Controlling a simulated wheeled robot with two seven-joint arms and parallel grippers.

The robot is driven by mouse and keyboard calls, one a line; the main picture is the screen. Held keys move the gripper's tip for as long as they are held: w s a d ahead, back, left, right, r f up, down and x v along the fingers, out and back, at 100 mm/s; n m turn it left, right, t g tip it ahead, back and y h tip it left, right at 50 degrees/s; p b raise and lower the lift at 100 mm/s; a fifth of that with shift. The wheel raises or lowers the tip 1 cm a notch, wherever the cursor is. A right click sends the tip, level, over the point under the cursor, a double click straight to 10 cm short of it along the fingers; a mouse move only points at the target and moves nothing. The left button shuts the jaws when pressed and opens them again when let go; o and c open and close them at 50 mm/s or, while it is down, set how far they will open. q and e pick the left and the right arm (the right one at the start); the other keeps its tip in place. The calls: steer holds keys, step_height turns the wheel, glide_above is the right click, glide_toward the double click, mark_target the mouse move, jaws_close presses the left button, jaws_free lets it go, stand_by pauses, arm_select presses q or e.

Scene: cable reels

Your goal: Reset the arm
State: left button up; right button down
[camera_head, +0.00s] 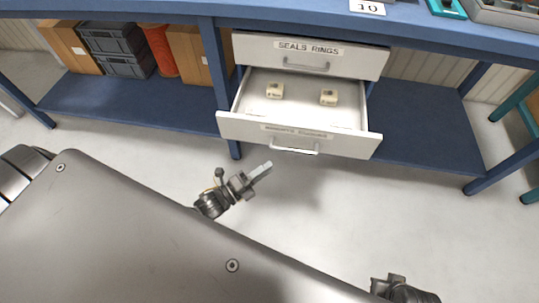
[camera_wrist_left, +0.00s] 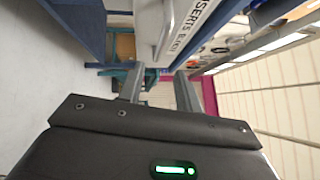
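My left gripper (camera_head: 260,171) hangs in front of the open drawer (camera_head: 240,126), low and apart from it, above the floor. In the left wrist view its two fingers (camera_wrist_left: 159,88) stand apart with nothing between them, so it is open and empty. A dark part of my right arm (camera_head: 404,291) shows at the bottom edge of the head view. Its fingers are not seen.
The open drawer holds two small beige blocks, a left one (camera_head: 275,91) and a right one (camera_head: 328,97). A closed drawer labelled SEALS RINGS (camera_head: 345,62) is above. Grey crates (camera_head: 112,40), an orange reel (camera_head: 159,50) and cardboard boxes (camera_head: 187,52) stand on the blue shelf (camera_head: 130,97).

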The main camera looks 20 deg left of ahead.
steer(key=shift+w+r, duration=0.1)
steer(key=shift+r, duration=0.05)
